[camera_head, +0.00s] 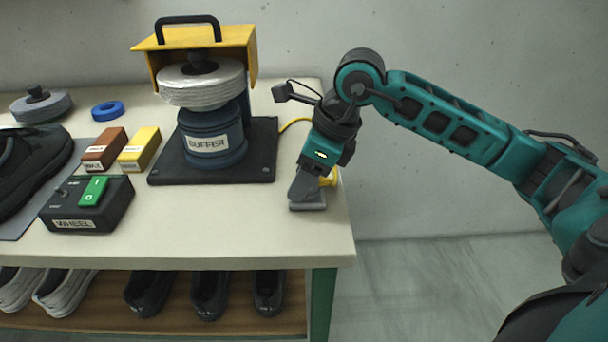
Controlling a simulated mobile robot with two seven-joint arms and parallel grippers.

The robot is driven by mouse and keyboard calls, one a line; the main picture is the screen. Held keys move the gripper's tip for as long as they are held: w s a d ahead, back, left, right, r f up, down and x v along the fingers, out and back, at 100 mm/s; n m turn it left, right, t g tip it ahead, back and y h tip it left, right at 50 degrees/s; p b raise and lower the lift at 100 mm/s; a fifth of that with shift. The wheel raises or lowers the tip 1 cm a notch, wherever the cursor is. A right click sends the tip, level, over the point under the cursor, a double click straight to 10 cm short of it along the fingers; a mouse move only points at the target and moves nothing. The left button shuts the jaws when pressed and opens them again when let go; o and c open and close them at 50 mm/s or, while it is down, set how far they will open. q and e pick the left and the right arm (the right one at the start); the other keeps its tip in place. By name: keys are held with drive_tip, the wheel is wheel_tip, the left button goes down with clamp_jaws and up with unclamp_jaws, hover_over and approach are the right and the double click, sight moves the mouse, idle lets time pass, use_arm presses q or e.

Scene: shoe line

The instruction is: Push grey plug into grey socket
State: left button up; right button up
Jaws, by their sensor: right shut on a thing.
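My right gripper (307,195) points down at the right end of the bench, right over a low grey block (309,206) that looks like the grey socket. It is shut on what seems to be the grey plug, which its dark fingers mostly hide. A yellow cord (332,178) shows just right of the fingers. From here I cannot tell whether the plug is in the socket or just above it. My left gripper is not in view.
The blue buffer machine (212,145) stands on a dark base left of my gripper, with a yellow cord (295,122) running from it. A black wheel switch box (87,206), brown and yellow blocks and a dark shoe lie farther left. The bench front (240,235) is clear.

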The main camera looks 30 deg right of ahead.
drive_tip(key=o, duration=1.2)
drive_tip(key=shift+c, duration=0.2)
drive_tip(key=shift+f, duration=0.1)
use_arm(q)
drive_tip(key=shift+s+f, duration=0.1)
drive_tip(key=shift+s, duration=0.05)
use_arm(e)
drive_tip(key=shift+v, duration=1.2)
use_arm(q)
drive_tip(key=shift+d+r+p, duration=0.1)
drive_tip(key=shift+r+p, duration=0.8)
use_arm(e)
drive_tip(key=v, duration=1)
drive_tip(key=shift+r, duration=0.3)
